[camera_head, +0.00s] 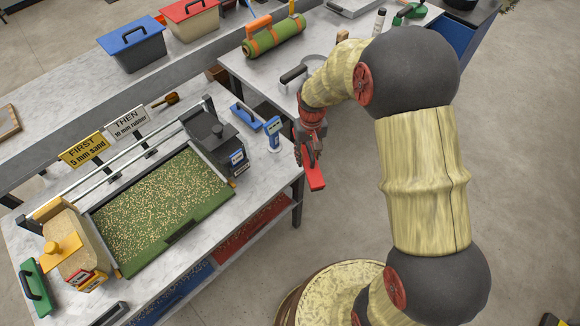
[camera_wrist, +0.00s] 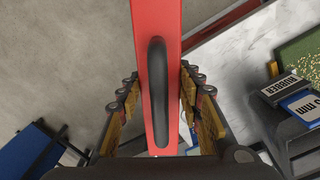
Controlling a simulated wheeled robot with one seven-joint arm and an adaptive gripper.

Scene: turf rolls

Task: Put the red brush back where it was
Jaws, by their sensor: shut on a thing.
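The red brush (camera_head: 316,176) has a flat red body and a black loop handle, seen from above in the wrist view (camera_wrist: 173,30). My gripper (camera_head: 307,148) is shut on the red brush, with the fingers on both sides of it in the wrist view (camera_wrist: 160,90). The brush hangs tilted in the air near the right corner of the front table (camera_head: 285,163). The brush's underside and the exact finger contact are hidden.
A turf tray (camera_head: 182,238), a dark rubber hopper (camera_head: 214,140), a sand hopper (camera_head: 75,242), a blue brush (camera_head: 243,117), a blue-and-white device (camera_head: 273,130) and a green-handled tool (camera_head: 36,286) stand on the front table. A turf roll (camera_head: 273,38) lies on the back table.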

